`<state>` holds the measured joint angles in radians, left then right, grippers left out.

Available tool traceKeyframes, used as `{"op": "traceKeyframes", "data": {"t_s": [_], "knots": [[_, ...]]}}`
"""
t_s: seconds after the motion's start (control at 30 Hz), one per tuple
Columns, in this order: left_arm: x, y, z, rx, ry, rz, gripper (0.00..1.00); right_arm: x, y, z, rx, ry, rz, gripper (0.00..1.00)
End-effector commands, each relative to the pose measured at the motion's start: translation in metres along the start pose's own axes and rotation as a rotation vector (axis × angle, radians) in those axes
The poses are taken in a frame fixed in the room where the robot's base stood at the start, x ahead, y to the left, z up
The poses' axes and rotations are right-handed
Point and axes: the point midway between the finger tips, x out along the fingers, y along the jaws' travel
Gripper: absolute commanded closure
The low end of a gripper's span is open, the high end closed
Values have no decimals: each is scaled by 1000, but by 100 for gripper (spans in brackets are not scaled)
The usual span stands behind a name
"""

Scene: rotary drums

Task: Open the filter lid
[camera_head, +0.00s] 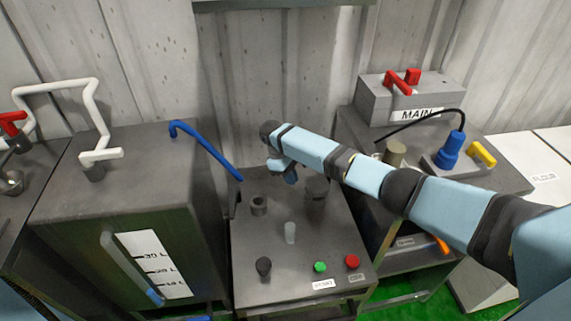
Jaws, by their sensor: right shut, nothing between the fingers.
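My right arm reaches in from the right across the middle. Its wrist bends down over the back of the grey console (245,285), with my right gripper (290,177) small and partly hidden at its end. The gripper is shut and empty. A dark block-like part (316,190) stands just right of it on the console; I cannot tell whether they touch. A short dark open-topped cylinder (258,205) stands to the left. A pale translucent cylinder (290,232) stands nearer the front. I cannot tell which part is the filter lid. My left gripper is not in view.
The console's front has a black knob (264,266), green button (320,267) and red button (352,262). A box marked MAIN (410,100) stands back right.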

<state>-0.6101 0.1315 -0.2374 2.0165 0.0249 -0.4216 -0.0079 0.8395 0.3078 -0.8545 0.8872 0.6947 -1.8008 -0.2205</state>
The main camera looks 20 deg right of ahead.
Motion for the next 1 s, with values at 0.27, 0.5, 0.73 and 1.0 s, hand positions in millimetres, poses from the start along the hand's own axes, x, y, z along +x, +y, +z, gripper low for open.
{"op": "traceKeyframes", "data": {"t_s": [0.27,0.5,0.73,1.0], "knots": [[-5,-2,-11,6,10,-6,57,21,0,30,-1,-1,1,100],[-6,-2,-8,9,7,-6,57,25,0,38,-1,0,0,100],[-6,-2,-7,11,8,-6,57,25,0,37,-1,0,0,100],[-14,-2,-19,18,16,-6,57,27,4,51,-25,-2,10,100]]}}
